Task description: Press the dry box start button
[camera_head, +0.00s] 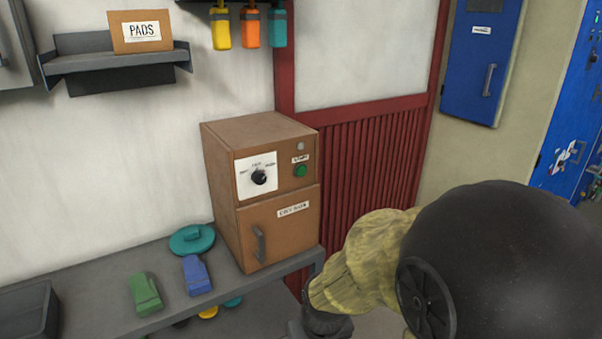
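The dry box (220,176) is a brown cabinet standing on the grey bench, with its lower door (280,228) shut. Its green start button (301,170) is on the upper right of the front, below a small label and a grey round lamp (300,146). A black dial (258,177) on a white plate is to the left of the button. My arm, with a black joint and a yellowish cover, fills the lower right and reaches down in front of the bench's right end. My gripper's fingers do not show. Nothing touches the button.
On the bench (100,275) lie a teal round lid (192,239), a blue block-like piece (196,275) and a green one (145,293). A dark bin (28,312) is at the left. Coloured tools (250,28) hang above. The space before the box's upper front is clear.

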